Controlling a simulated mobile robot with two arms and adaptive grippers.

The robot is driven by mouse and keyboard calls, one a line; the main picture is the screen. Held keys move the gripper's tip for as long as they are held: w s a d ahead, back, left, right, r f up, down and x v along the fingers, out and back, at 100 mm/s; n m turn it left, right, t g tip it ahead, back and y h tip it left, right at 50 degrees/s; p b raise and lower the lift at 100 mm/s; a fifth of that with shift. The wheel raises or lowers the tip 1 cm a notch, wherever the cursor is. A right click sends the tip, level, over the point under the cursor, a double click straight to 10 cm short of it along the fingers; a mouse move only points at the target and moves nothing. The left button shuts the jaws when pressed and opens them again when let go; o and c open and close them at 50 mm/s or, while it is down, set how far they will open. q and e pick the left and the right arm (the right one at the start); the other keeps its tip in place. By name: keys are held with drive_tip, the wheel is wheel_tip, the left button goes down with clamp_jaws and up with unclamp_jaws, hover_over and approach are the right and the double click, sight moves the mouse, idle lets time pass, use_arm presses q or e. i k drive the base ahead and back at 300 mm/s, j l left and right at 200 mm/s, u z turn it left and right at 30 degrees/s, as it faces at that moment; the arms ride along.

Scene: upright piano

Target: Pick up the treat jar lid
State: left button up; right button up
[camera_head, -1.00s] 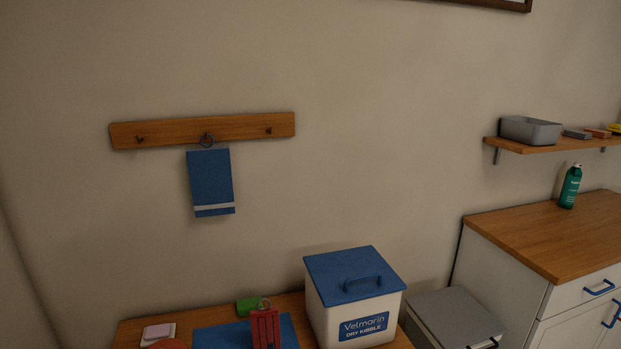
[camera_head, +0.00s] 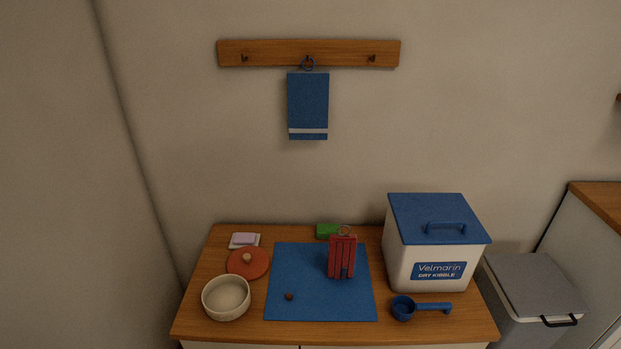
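A round orange-red lid (camera_head: 260,269) with a small tan knob lies at the left of the wooden counter (camera_head: 205,325); it looks like the treat jar lid. A cream bowl (camera_head: 226,298) stands just in front of it, and a blue mat (camera_head: 315,306) lies to its right. I cannot make out a treat jar. Neither of my grippers is in view.
A red item (camera_head: 342,257) and a small brown ball (camera_head: 289,296) are on the mat. A green box (camera_head: 327,231), a soap-like block (camera_head: 244,240), a blue scoop (camera_head: 403,308) and a kibble bin (camera_head: 405,262) surround it. A grey bin (camera_head: 530,285) stands at right.

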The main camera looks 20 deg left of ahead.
sight(250, 263)
drive_tip(key=i+l+u, duration=0.35)
drive_tip(key=i+u, duration=0.1)
drive_tip(key=u, duration=1.1)
